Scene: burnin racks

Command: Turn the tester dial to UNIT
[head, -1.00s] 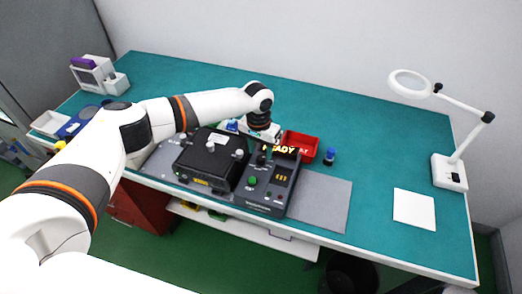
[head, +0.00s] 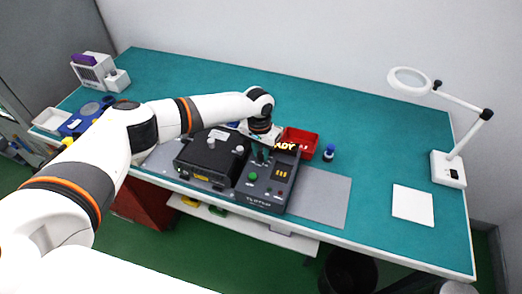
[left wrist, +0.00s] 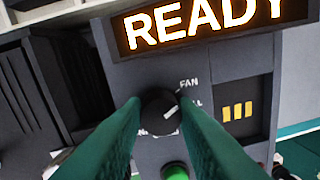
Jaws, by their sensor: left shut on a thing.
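The dark tester (head: 268,190) stands near the front of the bench. Its round black dial (left wrist: 158,110) shows between the two teal fingers of my left gripper (left wrist: 160,116) in the left wrist view. The fingers are shut on the dial from both sides. A white mark on the dial lies towards its right side. The label FAN is above right of the dial; other labels beside it are partly hidden by the fingers. In the head view my left gripper (head: 262,153) reaches down onto the tester from behind. My right gripper is out of view.
The tester's display (left wrist: 205,28) reads READY in orange. A green button (left wrist: 175,171) sits just below the dial. A black box (head: 212,157) stands left of the tester. A red bin (head: 299,141) and small blue-capped bottle (head: 328,153) are behind. The bench's right part is mostly clear.

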